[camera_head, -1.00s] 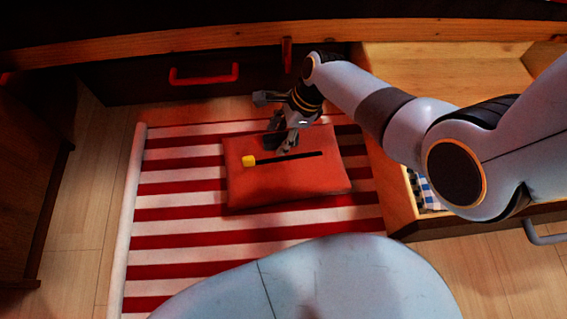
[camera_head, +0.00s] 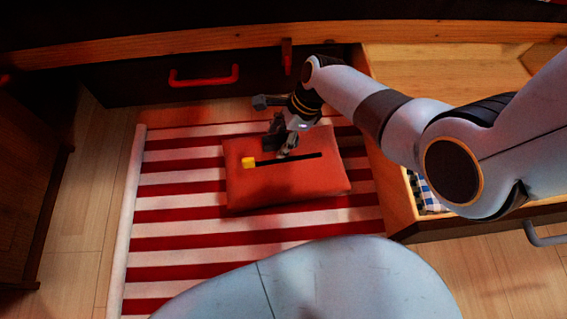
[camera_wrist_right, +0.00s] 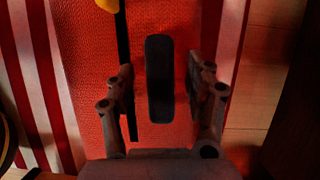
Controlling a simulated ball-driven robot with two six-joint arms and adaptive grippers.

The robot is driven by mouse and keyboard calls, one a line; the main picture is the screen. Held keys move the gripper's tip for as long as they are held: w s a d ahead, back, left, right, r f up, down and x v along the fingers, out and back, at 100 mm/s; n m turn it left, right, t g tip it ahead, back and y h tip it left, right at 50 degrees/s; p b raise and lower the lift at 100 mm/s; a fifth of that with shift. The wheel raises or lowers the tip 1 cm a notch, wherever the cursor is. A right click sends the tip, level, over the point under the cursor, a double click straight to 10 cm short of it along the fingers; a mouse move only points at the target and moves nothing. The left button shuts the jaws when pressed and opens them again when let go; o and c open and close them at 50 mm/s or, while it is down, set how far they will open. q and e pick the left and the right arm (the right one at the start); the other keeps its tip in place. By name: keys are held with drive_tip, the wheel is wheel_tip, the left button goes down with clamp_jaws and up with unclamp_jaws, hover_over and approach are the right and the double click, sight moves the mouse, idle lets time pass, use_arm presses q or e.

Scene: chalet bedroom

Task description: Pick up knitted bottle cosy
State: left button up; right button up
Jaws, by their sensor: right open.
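A dark, rounded oblong (camera_wrist_right: 160,100), which I take to be the knitted bottle cosy, lies over the red cushion in the right wrist view. In the head view a dark shape (camera_head: 271,144) beside my right gripper looks like the same thing, partly hidden by the fingers. My right gripper (camera_head: 284,151) is open above the cushion's far part. In the right wrist view its two fingers (camera_wrist_right: 160,80) stand on either side of the dark oblong, with a gap on each side. My left gripper is not in view.
The red cushion (camera_head: 285,187) lies on a red-and-white striped rug (camera_head: 180,240). A black stick (camera_head: 305,157) with a yellow head (camera_head: 248,162) lies across it, close to the fingers. An open wooden drawer (camera_head: 400,205) holding checked cloth is at right; a red-handled drawer (camera_head: 205,75) is behind.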

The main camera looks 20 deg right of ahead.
clamp_jaws()
idle(0.3)
drive_tip(key=shift+w+r, duration=0.1)
